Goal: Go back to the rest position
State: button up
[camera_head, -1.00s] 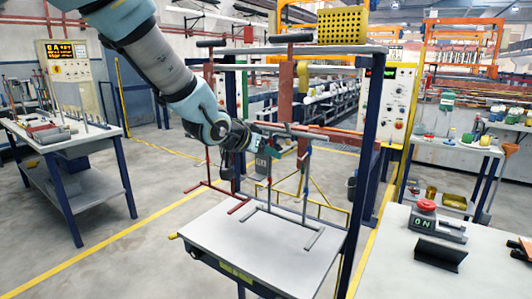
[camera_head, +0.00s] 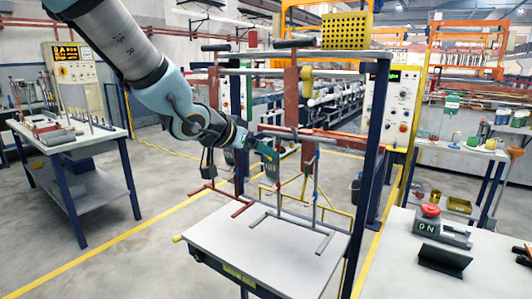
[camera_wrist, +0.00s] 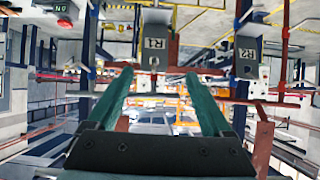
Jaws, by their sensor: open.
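Beyond the fingertips is a grey tag marked R1 (camera_wrist: 154,45). A second tag marked R2 (camera_wrist: 247,50) is further right. The wrist picture looks upside down.
A blue post (camera_head: 371,160) and red uprights (camera_head: 291,85) of the frame stand close to my arm. A side table (camera_head: 85,137) is at the left. A worktop (camera_head: 395,262) with a red button box (camera_head: 430,211) is at the front right. Floor is open at the left.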

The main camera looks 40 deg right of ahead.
jog(key=w+a+f+n+t+y, duration=0.15)
jog(key=w+a, duration=0.25)
jog(key=a, duration=0.4)
jog(key=w+a+f+n+t+y, duration=0.1)
jog(key=w+a+f+n+y, duration=0.25)
jog(key=a, duration=0.45)
jog(key=w+a+f+n+t+y, duration=0.15)
jog(key=w+a, duration=0.25)
jog(key=a, duration=0.4)
jog(key=s+a+f+n+g+y, duration=0.2)
jog(key=s+a+f+n, duration=0.1)
jog(key=a, duration=0.8)
jog(key=s+a+f+n+g+y+b, duration=0.1)
jog(key=s+a+f+n+g+y, duration=0.1)
jog(key=a, duration=0.9)
notch_tip(320, 180, down, 3)
jog(key=shift+s+a+r+n+g+y, duration=0.1)
jog(key=shift+s+a+n+g+y, duration=0.4)
jog(key=shift+s+n, duration=0.65)
jog(key=shift+w+d, duration=0.15)
jog(key=shift+d, duration=0.15)
